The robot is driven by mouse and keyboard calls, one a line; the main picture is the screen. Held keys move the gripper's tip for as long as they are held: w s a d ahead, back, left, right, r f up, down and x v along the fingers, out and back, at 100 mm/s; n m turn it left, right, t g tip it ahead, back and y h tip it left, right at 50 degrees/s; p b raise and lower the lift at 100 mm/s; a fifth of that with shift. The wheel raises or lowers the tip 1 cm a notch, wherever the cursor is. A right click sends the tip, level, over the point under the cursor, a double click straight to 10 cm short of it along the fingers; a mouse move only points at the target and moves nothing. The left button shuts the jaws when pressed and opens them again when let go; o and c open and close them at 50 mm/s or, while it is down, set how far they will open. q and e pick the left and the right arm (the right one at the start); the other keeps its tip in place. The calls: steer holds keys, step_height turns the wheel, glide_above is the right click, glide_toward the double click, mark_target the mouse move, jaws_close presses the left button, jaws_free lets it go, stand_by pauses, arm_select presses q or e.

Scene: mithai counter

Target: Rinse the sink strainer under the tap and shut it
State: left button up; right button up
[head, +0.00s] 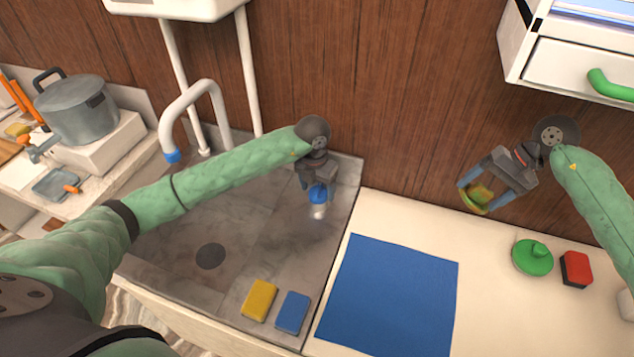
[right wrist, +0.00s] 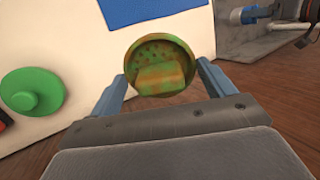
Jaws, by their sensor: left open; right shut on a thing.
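The sink strainer (head: 478,197), a round dish with small holes and mottled green and brown patches, is held above the counter by my right gripper (head: 475,190). In the right wrist view the strainer (right wrist: 160,62) sits between both fingertips. The white curved tap (head: 192,92) with a blue tip stands at the sink's left back. No water shows under it. A dark round drain (head: 210,256) lies in the grey sink area.
A yellow sponge (head: 259,300) and a blue sponge (head: 292,312) lie at the front. A blue mat (head: 388,297) covers part of the counter. A green round item (head: 532,257) and a red-and-black block (head: 576,268) lie right. A pot (head: 75,110) stands left.

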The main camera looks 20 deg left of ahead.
arm_select(q)
steer(key=shift+f, duration=0.25)
arm_select(e)
steer(key=shift+w+a, duration=0.2)
steer(key=shift+a, duration=0.05)
arm_select(q)
steer(key=shift+d, duration=0.1)
steer(key=shift+c, duration=0.6)
arm_select(e)
steer(key=shift+s, duration=0.1)
arm_select(q)
steer(key=c, duration=0.9)
steer(key=shift+o, duration=0.2)
steer(key=shift+f+b, duration=0.1)
steer(key=shift+b, duration=0.35)
arm_select(e)
steer(key=shift+f, duration=0.45)
arm_select(q)
steer(key=m+b, duration=0.2)
steer(key=b, duration=0.3)
steer(key=shift+f+m+b, duration=0.1)
steer(key=shift+m+b, duration=0.2)
steer(key=shift+b, duration=0.1)
steer(key=shift+r+m+b, duration=0.25)
steer(key=shift+m+b, duration=0.15)
steer(key=shift+b, duration=0.25)
arm_select(e)
step_height(320, 180, down, 7)
